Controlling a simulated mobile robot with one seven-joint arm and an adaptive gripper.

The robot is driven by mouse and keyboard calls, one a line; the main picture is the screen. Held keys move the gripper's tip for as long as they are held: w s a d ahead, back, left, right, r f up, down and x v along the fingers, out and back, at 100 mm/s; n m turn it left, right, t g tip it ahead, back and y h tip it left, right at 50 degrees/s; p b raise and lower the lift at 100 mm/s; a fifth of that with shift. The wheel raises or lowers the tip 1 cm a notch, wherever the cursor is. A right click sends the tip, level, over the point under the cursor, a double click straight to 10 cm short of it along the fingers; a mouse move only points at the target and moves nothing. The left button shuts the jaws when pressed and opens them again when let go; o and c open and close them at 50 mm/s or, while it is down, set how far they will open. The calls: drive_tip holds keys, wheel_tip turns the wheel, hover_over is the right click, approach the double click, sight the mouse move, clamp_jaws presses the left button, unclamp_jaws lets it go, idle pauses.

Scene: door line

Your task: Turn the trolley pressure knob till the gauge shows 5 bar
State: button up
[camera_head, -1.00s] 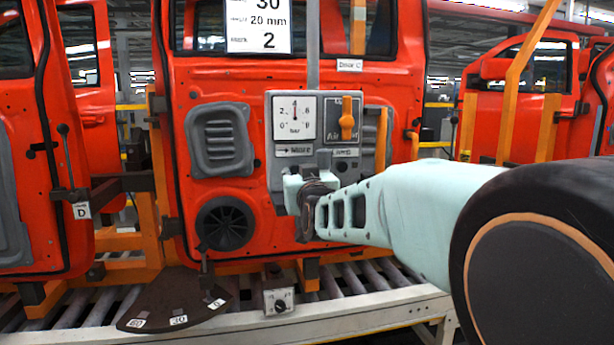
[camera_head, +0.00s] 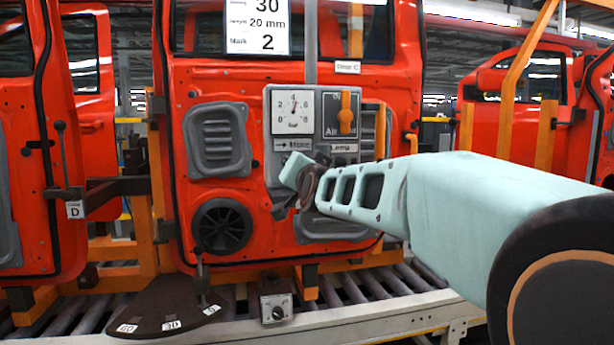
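The pressure gauge (camera_head: 292,112) is a white square dial on the grey panel (camera_head: 269,133) in front of the red door. Its needle points almost straight up, close to the 4, perhaps slightly to its right. A "More" label with an arrow (camera_head: 294,145) sits below the gauge. My gripper (camera_head: 294,176) is in front of the panel just under that label, tilted. I cannot see a pressure knob; the spot under the label is hidden by my gripper. The fingers are seen from the side, so their gap and anything between them do not show.
An orange lever (camera_head: 346,112) stands upright right of the gauge, with a dark round control (camera_head: 340,160) under the "Lamp" label. A small box with a black knob (camera_head: 277,306) sits low at the conveyor edge. A dark marked plate (camera_head: 165,308) is lower left.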

drive_tip(key=shift+m, duration=0.3)
drive_tip(key=o, duration=0.9)
